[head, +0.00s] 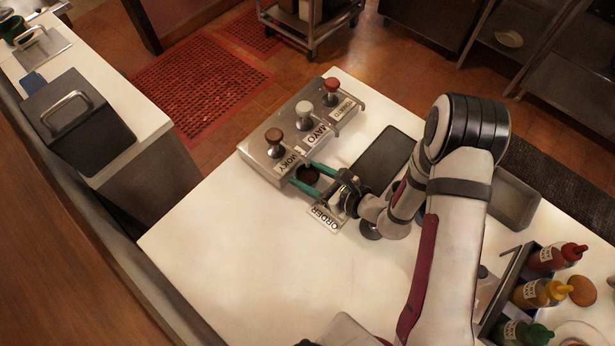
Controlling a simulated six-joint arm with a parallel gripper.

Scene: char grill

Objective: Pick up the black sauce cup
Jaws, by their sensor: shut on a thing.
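The black sauce cup (308,175) shows as a small dark round cup with a brownish inside. It is in front of the sauce dispenser, near the pump with the brown knob. My gripper (301,173) has teal fingers, one on each side of the cup, and is shut on it. The cup's lower part is hidden by the near finger, so I cannot tell whether it touches the counter.
The steel dispenser (256,158) has brown, white and red pump knobs and stands close beyond the gripper. An ORDER label (324,218) lies just below. A dark flat plate (383,158), a grey tray (514,199) and a bottle rack (503,292) are right. The counter's left front (230,260) is clear.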

